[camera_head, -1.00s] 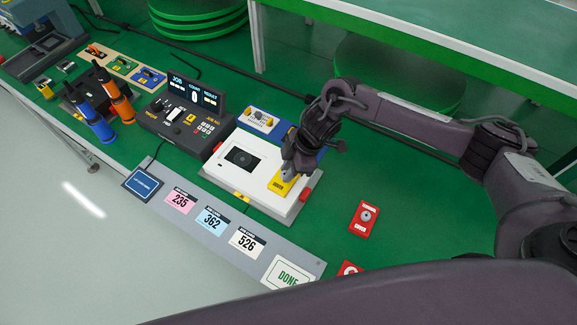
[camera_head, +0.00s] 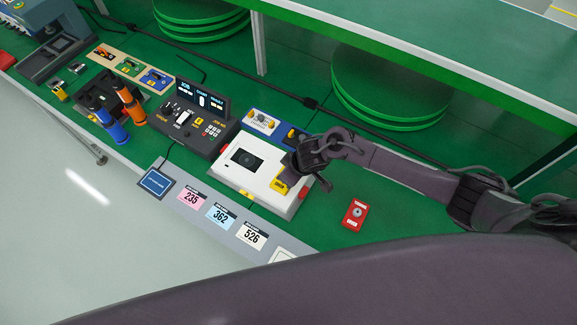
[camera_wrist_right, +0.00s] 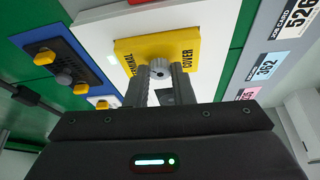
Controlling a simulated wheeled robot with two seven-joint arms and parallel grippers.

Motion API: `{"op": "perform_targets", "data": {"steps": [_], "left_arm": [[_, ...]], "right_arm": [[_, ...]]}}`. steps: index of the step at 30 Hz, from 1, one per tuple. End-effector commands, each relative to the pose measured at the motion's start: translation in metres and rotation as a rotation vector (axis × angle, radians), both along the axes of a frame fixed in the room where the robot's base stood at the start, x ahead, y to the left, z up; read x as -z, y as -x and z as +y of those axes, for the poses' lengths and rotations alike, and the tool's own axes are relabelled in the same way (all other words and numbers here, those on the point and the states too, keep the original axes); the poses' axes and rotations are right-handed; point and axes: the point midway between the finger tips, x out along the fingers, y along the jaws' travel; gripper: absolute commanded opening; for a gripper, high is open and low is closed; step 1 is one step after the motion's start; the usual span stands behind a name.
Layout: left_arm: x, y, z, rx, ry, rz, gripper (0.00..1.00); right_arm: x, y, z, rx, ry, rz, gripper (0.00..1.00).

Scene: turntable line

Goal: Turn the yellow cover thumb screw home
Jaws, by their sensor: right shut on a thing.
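The yellow terminal cover (camera_head: 281,186) sits on the right end of the white box (camera_head: 233,174). It fills the upper middle of the right wrist view (camera_wrist_right: 189,48), with black lettering on its face. The grey knurled thumb screw (camera_wrist_right: 160,66) stands at the cover's near edge. My right gripper (camera_wrist_right: 160,78) is shut on the thumb screw, one finger on each side. In the head view my right gripper (camera_head: 290,172) is over the cover and hides the screw. How deep the screw sits cannot be told. My left gripper is not in view.
A dark console (camera_head: 187,130) with a display stands left of the box. A blue panel with yellow knobs (camera_head: 262,122) lies behind it. A red button plate (camera_head: 355,214) is to the right. Number cards lie on a grey strip (camera_head: 183,183) in front.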

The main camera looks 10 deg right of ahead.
Motion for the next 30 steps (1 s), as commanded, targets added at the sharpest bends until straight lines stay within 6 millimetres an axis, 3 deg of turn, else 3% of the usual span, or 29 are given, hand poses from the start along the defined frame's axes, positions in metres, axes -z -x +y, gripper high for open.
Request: {"op": "perform_targets", "data": {"steps": [9, 28, 29, 30], "left_arm": [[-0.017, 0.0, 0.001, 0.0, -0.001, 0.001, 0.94], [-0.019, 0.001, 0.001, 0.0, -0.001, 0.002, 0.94], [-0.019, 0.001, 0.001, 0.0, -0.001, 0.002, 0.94], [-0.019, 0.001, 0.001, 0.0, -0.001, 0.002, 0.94]], "right_arm": [[-0.002, 0.001, 0.003, 0.149, -0.003, 0.0, 0.0], [-0.001, -0.001, 0.002, 0.19, -0.002, -0.004, 0.0], [-0.001, -0.001, 0.002, 0.19, -0.002, -0.004, 0.25], [-0.001, 0.0, 0.002, 0.19, -0.002, -0.004, 0.31]]}}
